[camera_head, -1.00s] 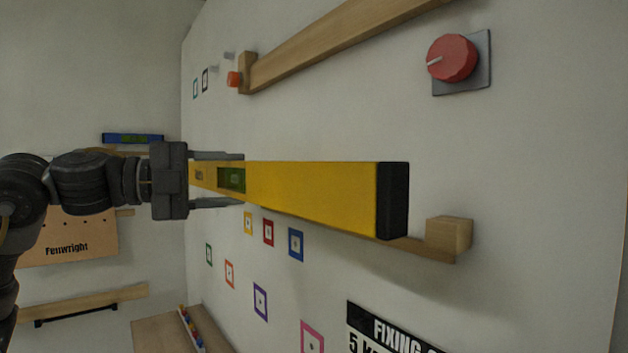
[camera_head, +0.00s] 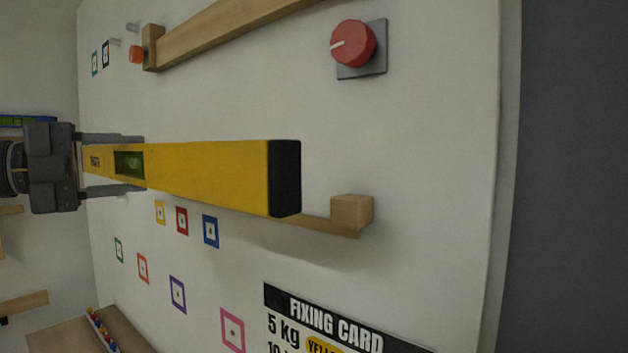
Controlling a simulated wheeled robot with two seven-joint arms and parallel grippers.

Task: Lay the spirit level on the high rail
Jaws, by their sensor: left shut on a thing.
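The spirit level is a long yellow bar (camera_head: 205,172) with a black end cap and a green vial window, held level in front of the white wall. My left gripper (camera_head: 142,163) is shut on its far left part, with one finger above and one below. A wooden rail (camera_head: 235,33) with an end block runs along the wall above the level, apart from it. A second, lower wooden rail (camera_head: 325,225) lies behind and below the level, mostly hidden by it; its right end block shows. I cannot tell the gap between the level and the lower rail. My right gripper is not in view.
A red knob (camera_head: 353,44) on a grey plate sticks out at upper right. Coloured square markers (camera_head: 178,294) and a fixing card (camera_head: 335,320) are on the wall below. Bare wall lies between the upper rail and the level.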

